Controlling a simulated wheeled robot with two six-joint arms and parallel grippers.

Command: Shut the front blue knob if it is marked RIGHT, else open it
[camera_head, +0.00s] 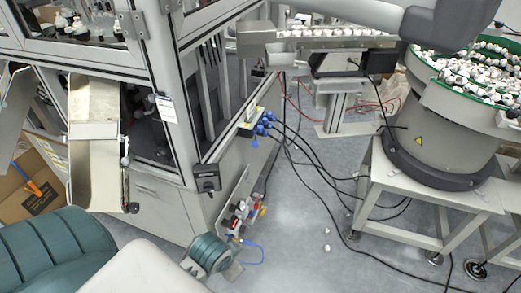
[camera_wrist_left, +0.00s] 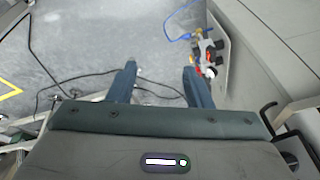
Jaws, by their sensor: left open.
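An air valve unit (camera_head: 242,212) with small red, white, yellow and blue parts sits low on the machine's side panel. It also shows in the left wrist view (camera_wrist_left: 205,52), with a blue hose looping from it. I cannot pick out the front blue knob for certain, and no marking is readable. My left gripper (camera_head: 231,262) is below the unit in the head view, apart from it. In the left wrist view its two fingers (camera_wrist_left: 159,69) are spread, with only floor and cables between them; the unit is beyond the right finger. My right gripper is not in view.
Blue connectors (camera_head: 264,124) with black cables stick out from the machine's side above the unit. A metal chute (camera_head: 96,150) is at left. A bowl feeder (camera_head: 440,130) on a white stand (camera_head: 425,185) is at right. Grey floor (camera_head: 310,215) between is mostly clear.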

